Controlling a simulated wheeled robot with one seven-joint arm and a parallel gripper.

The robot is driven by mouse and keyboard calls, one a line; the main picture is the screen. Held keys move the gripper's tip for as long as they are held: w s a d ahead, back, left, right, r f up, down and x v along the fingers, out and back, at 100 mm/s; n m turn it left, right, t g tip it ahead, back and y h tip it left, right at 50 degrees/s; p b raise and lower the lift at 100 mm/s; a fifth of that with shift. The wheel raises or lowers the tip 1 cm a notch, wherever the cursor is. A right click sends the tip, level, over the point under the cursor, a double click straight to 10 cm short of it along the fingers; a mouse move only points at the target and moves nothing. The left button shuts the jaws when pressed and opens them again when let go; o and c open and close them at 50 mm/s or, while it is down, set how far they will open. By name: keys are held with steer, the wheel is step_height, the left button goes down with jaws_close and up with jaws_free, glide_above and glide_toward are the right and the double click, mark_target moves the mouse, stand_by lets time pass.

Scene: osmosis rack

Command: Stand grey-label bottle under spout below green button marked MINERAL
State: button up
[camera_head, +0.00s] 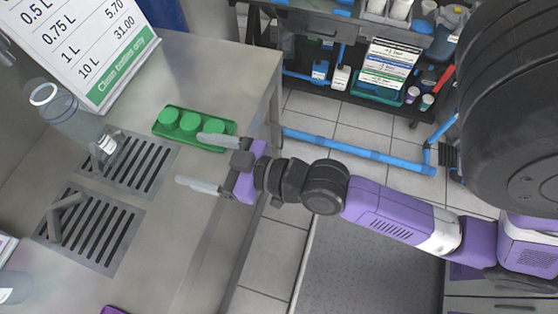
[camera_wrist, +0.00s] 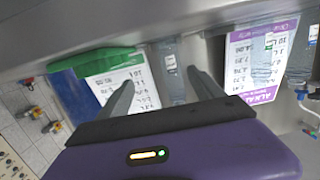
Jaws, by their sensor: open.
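My gripper (camera_head: 208,162) is open and empty, above the counter's right side, beside the green tray. In the head view a clear bottle (camera_head: 70,114) with a small pale label stands at the upper drain grate (camera_head: 135,165), left of my gripper and apart from it. Its label colour is hard to tell. Another clear bottle (camera_head: 14,289) is cut off at the lower left. A grey spout (camera_head: 66,204) shows over the lower grate (camera_head: 93,232). In the wrist view, clear bottles (camera_wrist: 170,75) (camera_wrist: 263,68) show beyond my open fingers (camera_wrist: 163,92). The green MINERAL button is not visible.
The green tray (camera_head: 172,137) holds green caps close to my upper finger. A price sign (camera_head: 80,45) stands at the back. A purple-headed sign (camera_wrist: 258,60) shows in the wrist view. Bare counter (camera_head: 165,245) lies below my gripper. A blue pipe (camera_head: 350,150) runs beyond the counter.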

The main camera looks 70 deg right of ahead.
steer(key=s+a+g, duration=0.1)
steer(key=s+a, duration=0.1)
steer(key=s, duration=1.7)
steer(key=shift+a+g, duration=0.15)
steer(key=shift+g, duration=0.15)
steer(key=shift+r+p, duration=0.75)
steer(key=shift+p, duration=0.1)
steer(key=shift+c, duration=0.5)
